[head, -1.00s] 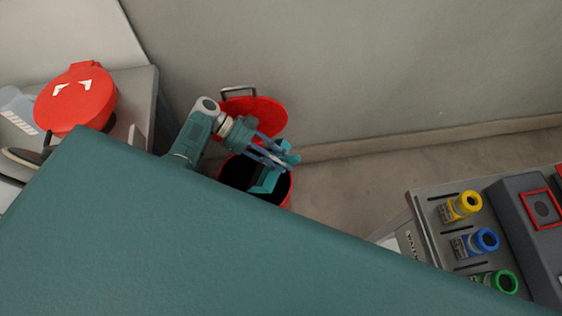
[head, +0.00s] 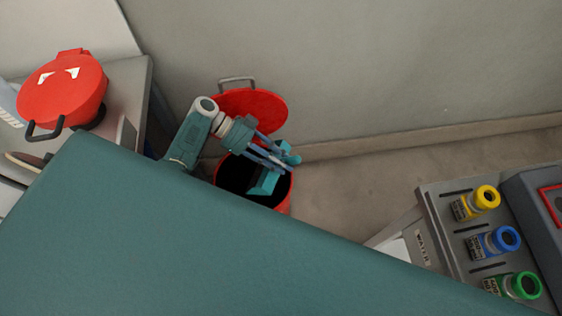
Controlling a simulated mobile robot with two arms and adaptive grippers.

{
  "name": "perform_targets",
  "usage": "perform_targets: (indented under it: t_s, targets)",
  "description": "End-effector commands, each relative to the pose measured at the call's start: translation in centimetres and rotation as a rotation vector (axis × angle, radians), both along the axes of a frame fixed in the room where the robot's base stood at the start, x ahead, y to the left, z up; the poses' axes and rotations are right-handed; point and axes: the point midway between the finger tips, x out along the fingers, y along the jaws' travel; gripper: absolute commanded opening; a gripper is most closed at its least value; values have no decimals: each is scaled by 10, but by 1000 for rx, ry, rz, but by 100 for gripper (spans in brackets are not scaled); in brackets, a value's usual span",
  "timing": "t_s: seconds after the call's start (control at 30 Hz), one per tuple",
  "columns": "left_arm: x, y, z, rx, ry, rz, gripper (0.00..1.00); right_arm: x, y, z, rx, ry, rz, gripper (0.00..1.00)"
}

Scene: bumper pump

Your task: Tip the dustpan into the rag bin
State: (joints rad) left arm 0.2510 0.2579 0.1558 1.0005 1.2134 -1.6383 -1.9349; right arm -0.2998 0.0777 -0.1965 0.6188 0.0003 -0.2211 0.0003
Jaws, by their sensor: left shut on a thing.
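The rag bin (head: 285,203) is a red round bin with a dark inside. Its red lid (head: 264,106) stands open against the wall behind it. My left gripper (head: 276,163) is over the bin's opening and shut on the teal dustpan (head: 265,183). The dustpan looks tilted, with its pan over the dark mouth of the bin. Whether anything lies in the pan is too small to tell. My large teal arm link hides the lower part of the bin. My right gripper is not in view.
A grey counter at left bears a red round-lidded container (head: 62,92). At right, a grey stand holds bottles with yellow (head: 487,198), blue (head: 507,239) and green (head: 526,285) collars. The floor between bin and stand (head: 350,190) is clear. The wall is close behind the bin.

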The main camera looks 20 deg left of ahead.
Motion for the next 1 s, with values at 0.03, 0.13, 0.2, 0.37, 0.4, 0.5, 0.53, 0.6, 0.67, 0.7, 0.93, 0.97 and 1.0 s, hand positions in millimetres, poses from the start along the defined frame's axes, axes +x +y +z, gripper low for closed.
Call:
perform_targets:
  t_s: [0.03, 0.13, 0.2, 0.37, 0.4, 0.5, 0.53, 0.6, 0.67, 0.7, 0.93, 0.97, 1.0]
  targets:
    - [0, 0, 1, -1, -1, 0, 0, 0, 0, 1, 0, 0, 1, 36]
    - [0, 0, 1, -1, 0, 0, 0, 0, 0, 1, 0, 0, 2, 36]
    - [0, 0, 1, -1, 0, 0, 0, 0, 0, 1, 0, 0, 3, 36]
    - [0, 0, 6, 8, -1, 0, 0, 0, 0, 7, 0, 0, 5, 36]
    - [0, 0, 10, 22, 0, -1, 0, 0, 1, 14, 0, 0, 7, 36]
    - [0, -1, 24, 76, 1, -2, 0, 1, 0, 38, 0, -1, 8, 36]
    - [0, -1, 27, 95, 2, -1, 0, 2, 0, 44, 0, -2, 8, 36]
    - [0, -1, 34, 139, 2, -3, 0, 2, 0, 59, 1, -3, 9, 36]
    - [-1, -1, 39, 178, 5, -4, 0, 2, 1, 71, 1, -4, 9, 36]
    - [0, -1, 42, 203, 5, -3, 0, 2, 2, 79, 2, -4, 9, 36]
    - [0, -1, 63, 351, 7, -3, 0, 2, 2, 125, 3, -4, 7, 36]
    - [0, -1, 66, 371, 7, -2, 0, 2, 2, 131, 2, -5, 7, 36]
    - [0, -1, 70, 398, 10, -5, 0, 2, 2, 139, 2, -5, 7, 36]
